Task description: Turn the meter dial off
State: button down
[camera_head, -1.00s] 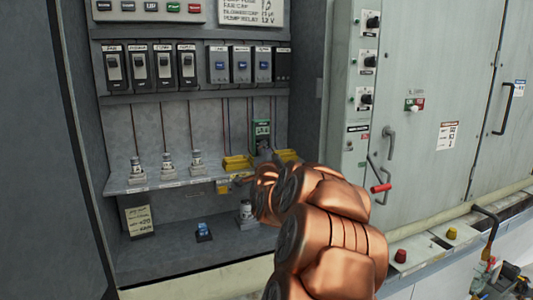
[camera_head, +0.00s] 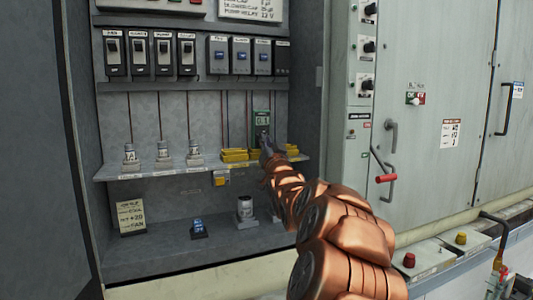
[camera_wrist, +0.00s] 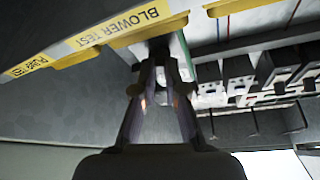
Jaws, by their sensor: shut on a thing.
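The green meter (camera_head: 261,119) stands upright at the back of the upper shelf, with a small lit display near its top. My gripper (camera_head: 265,140) reaches to the meter's lower front, where the dial is. In the wrist view my gripper (camera_wrist: 162,72) has its fingers drawn together on the dial, against the meter's body (camera_wrist: 183,55). The dial is mostly hidden by the fingers, so its setting cannot be read.
Yellow trays (camera_head: 235,155) flank the meter on the shelf (camera_head: 150,172); a "BLOWER TEST" label (camera_wrist: 128,24) is close to my fingers. Small cylinders (camera_head: 162,152) stand further left. Switches (camera_head: 138,54) line the wall above. A cabinet with a red-handled lever (camera_head: 386,178) is on the right.

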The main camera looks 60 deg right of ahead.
jog(key=n+t+y, duration=0.1)
jog(key=n+y, duration=0.1)
jog(key=n, duration=0.2)
jog(key=n+t+y+p, duration=0.1)
jog(key=n+y, duration=0.1)
jog(key=n, duration=0.3)
jog(key=n+t+y+p, duration=0.1)
jog(key=n, duration=0.3)
jog(key=shift+s+d+n+t+y, duration=0.1)
jog(key=shift+d+n+t+y, duration=0.2)
jog(key=shift+y, duration=0.1)
jog(key=shift+r+n+y+p, duration=0.1)
jog(key=shift+n+y+p, duration=0.1)
jog(key=shift+n+y, duration=0.75)
jog(key=shift+n+y+p, duration=0.25)
jog(key=shift+n+y, duration=0.05)
jog(key=shift+n, duration=1.3)
jog(key=shift+r+n+y+p, duration=0.1)
jog(key=shift+n+y+p, duration=0.1)
jog(key=shift+n+y, duration=0.75)
jog(key=shift+n+h, duration=0.3)
jog(key=shift+n, duration=0.1)
jog(key=shift+f, duration=0.1)
jog(key=c, duration=1.3)
grip_release()
